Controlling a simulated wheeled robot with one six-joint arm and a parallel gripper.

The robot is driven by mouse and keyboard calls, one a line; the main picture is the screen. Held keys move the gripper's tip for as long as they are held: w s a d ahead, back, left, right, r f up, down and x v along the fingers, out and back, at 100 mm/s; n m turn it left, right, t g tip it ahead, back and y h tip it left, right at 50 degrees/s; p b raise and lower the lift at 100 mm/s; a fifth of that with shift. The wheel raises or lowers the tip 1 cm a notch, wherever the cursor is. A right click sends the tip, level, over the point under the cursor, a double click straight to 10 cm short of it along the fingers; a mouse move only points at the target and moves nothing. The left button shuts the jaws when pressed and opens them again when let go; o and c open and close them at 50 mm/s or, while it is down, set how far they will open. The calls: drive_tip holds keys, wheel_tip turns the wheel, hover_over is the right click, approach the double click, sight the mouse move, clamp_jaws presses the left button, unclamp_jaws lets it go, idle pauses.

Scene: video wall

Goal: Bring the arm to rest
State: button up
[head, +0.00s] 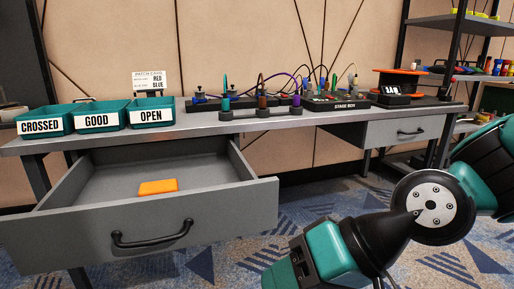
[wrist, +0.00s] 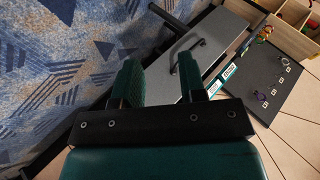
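My gripper (wrist: 158,72) shows in the wrist view with its two teal fingers apart and nothing between them. In the head view my arm comes in from the right side and bends down to the lower edge. The hand end there is partly cut off by the frame, so the fingertips cannot be made out. The arm is in front of the workbench (head: 190,130), to the right of the open drawer (head: 75,222).
The drawer juts out with an orange block (head: 158,187) inside. Teal bins (head: 100,115) labelled CROSSED, GOOD and OPEN stand on the bench's left, cabled stage gear (head: 340,104) farther right. A shelf rack (head: 462,22) is at right. Patterned carpet (head: 235,256) is clear.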

drive_tip(key=s+d+r+n+g+h, duration=0.1)
drive_tip(key=s+d+n+h, duration=0.15)
drive_tip(key=d, duration=0.35)
drive_tip(key=s+d+r+n+h, duration=0.1)
drive_tip(key=s+d+h, duration=0.15)
drive_tip(key=d, duration=0.25)
wheel_tip(320, 180, up, 38)
drive_tip(key=p, duration=3.8)
drive_tip(key=shift+w+f, duration=0.2)
drive_tip(key=shift+w, duration=0.2)
